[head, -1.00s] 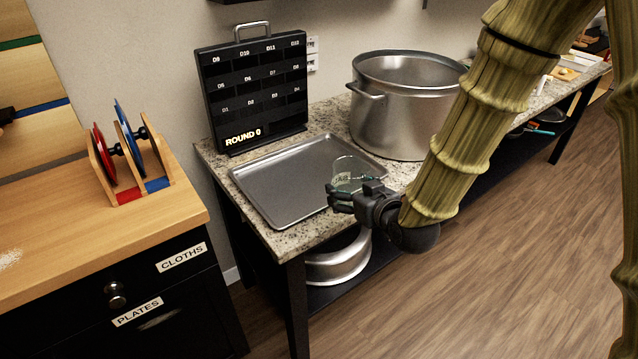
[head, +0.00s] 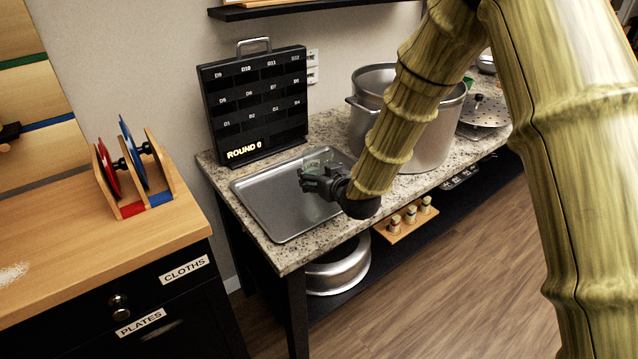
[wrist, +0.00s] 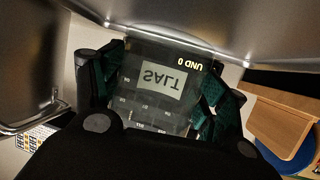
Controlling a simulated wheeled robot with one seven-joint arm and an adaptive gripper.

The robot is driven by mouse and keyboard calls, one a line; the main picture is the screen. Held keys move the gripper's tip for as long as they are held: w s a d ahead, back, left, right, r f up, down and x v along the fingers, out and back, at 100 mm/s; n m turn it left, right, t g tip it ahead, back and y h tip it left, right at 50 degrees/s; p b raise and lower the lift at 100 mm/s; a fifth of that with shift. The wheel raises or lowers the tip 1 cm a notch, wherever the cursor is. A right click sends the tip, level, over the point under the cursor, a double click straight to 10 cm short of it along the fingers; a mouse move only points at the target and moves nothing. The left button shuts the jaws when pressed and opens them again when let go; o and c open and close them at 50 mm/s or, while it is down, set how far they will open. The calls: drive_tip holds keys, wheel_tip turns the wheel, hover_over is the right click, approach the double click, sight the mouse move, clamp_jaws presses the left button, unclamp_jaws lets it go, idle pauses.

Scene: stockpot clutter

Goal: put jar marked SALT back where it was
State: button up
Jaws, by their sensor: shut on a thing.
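My gripper (head: 312,178) is shut on a clear glass jar (head: 319,158), over the metal tray (head: 285,220) in the head view. In the wrist view the jar (wrist: 130,105) sits between the green finger pads of my gripper (wrist: 158,95). Its pale label reads SALT, upside down there, and the black board shows through the glass. The jar looks to be held above the tray. I cannot tell the exact height.
A black board reading ROUND 0 (head: 255,105) stands behind the tray. A large stockpot (head: 440,135) stands to the right, partly hidden by my arm. A plate rack (head: 135,175) stands on the wooden counter at left. Another pot (head: 340,272) is on the low shelf.

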drive_tip(key=shift+f+p, duration=0.4)
drive_tip(key=shift+f, duration=1.35)
drive_tip(key=shift+f, duration=0.15)
drive_tip(key=o, duration=1.2)
drive_tip(key=shift+r, duration=0.25)
drive_tip(key=b+v, duration=0.1)
drive_tip(key=v, duration=1.1)
drive_tip(key=shift+b, duration=0.4)
drive_tip(key=shift+f, duration=0.1)
